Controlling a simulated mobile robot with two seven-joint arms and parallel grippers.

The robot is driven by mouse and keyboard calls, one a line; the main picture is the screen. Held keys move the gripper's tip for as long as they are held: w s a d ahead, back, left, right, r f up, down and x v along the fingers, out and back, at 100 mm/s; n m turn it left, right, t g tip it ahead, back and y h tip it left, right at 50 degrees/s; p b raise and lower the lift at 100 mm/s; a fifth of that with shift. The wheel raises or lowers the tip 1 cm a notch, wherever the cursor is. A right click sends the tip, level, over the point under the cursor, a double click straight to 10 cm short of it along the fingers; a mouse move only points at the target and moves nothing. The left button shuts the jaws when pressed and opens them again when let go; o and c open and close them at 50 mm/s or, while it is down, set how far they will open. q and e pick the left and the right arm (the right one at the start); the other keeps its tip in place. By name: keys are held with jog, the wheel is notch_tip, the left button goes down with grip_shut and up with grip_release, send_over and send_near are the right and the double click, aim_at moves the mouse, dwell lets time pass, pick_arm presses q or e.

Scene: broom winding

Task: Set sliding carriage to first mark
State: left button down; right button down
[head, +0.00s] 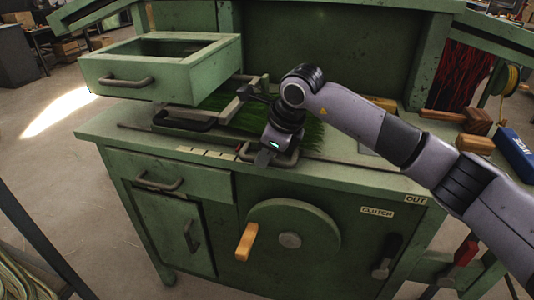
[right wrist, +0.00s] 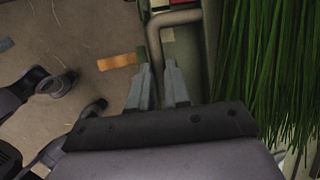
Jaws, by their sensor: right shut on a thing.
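The sliding carriage (head: 262,88) is a dark metal frame over green bristles on the green bench. Its grey loop handle (head: 287,160) is at the front edge and also shows in the right wrist view (right wrist: 153,40). My right gripper (head: 264,160) is shut on this handle; in the wrist view its two fingers (right wrist: 156,82) sit either side of the bar. Pale mark strips (head: 205,152) lie along the front edge, left of the handle. A small red piece (head: 239,147) sits near the handle's left end. My left gripper does not show.
An open green drawer box (head: 165,72) stands at the back left. A wheel (head: 292,235) with a wooden crank grip (head: 246,242) is on the bench front. Green bristles (right wrist: 265,70) fill the wrist view's right side.

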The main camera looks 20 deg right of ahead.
jog(key=c, duration=1.1)
grip_release()
jog(key=v, duration=0.7)
jog(key=shift+r, duration=0.15)
